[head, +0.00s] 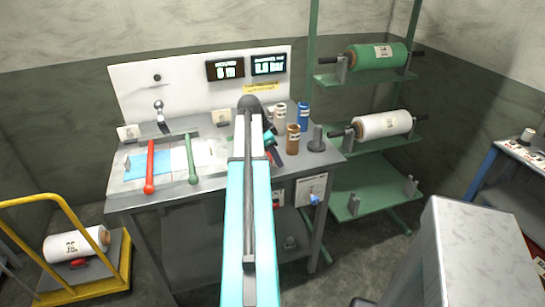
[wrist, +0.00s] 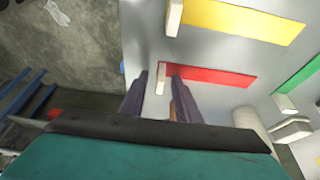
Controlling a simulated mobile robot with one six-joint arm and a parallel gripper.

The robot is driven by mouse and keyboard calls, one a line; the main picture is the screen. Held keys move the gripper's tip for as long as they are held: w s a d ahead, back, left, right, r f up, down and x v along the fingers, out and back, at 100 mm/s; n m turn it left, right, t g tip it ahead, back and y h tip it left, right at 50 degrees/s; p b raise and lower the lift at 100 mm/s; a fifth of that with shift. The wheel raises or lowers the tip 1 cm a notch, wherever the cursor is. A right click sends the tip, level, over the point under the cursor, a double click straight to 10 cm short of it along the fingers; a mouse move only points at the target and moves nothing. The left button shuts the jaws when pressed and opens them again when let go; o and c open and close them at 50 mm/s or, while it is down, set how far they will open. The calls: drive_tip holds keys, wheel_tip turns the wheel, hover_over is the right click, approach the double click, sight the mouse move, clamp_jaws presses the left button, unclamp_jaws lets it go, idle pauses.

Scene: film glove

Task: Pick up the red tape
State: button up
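In the wrist view, a red tape strip (wrist: 215,75) lies on a pale grey panel, with a white tab (wrist: 160,78) at its left end. My gripper (wrist: 157,92) is open, its two dark fingers apart. The tab shows between the fingertips, and the right finger overlaps the strip's lower edge in the picture. I cannot tell whether they touch. A small orange-brown bit shows by the right finger. In the head view, my arm hides much of the bench's middle, and I cannot make out the red tape there.
A yellow strip (wrist: 240,22) and a green strip (wrist: 303,74) flank the red one. The bench (head: 125,203) carries a red bar (head: 150,168), a green bar (head: 191,160) and brown (head: 293,140) and blue (head: 303,118) cylinders. A green rack (head: 375,148) with film rolls stands right.

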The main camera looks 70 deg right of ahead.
idle(0.3)
clamp_jaws()
drive_tip(key=shift+r, duration=0.1)
drive_tip(key=shift+r+b, duration=0.95)
drive_tip(key=shift+r, duration=4)
